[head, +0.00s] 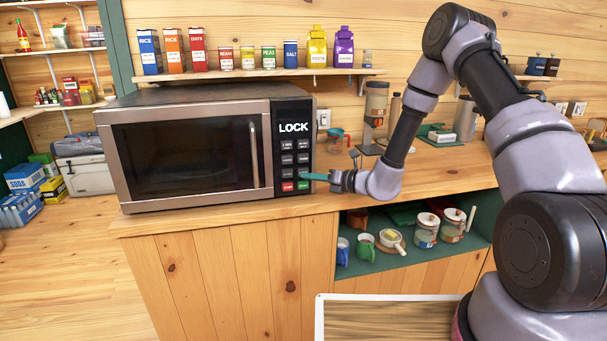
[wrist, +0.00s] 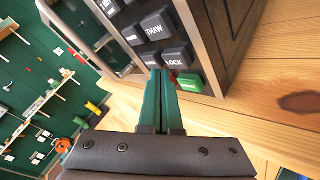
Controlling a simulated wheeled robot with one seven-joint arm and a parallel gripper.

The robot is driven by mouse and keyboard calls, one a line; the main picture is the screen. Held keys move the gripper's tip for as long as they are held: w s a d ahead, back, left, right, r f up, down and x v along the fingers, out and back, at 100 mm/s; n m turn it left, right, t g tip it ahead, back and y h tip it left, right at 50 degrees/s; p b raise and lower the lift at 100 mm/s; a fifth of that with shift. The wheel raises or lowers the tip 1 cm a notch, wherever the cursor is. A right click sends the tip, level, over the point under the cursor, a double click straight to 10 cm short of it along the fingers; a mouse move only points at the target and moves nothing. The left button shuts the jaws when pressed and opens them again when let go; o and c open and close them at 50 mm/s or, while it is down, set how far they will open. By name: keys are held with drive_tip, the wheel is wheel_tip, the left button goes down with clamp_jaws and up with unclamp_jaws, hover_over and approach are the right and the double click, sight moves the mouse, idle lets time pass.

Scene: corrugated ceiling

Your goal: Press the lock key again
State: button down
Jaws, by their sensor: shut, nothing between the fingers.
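The microwave (head: 185,160) stands on the wooden counter, door shut, its display (head: 293,128) reading LOCK. In the wrist view the key marked LOCK (wrist: 175,61) sits directly above the green key (wrist: 189,83) and below the THAW key (wrist: 155,27). My gripper (head: 304,176) is in front of the lower right of the keypad, level with the lock key and just above the green key. It also shows in the wrist view (wrist: 165,75), its teal fingers together and empty. I cannot tell whether the tips touch a key.
A shelf (head: 260,74) of boxes, cans and bags runs above the microwave. Below the counter an open shelf holds mugs (head: 365,245) and jars (head: 426,231). The counter's front strip beside the microwave is clear.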

drive_tip(key=shift+w+a, duration=0.1)
drive_tip(key=shift+w, duration=0.05)
drive_tip(key=shift+w, duration=0.25)
drive_tip(key=shift+w+a, duration=0.15)
drive_tip(key=shift+w, duration=0.2)
idle(0.6)
idle(0.3)
drive_tip(key=shift+s+d, duration=0.25)
drive_tip(key=shift+s, duration=0.5)
drive_tip(key=shift+s, duration=0.1)
drive_tip(key=s, duration=0.2)
drive_tip(key=s+d, duration=0.1)
drive_tip(key=s, duration=0.1)
drive_tip(key=shift+s+d, duration=0.15)
drive_tip(key=shift+s, duration=0.15)
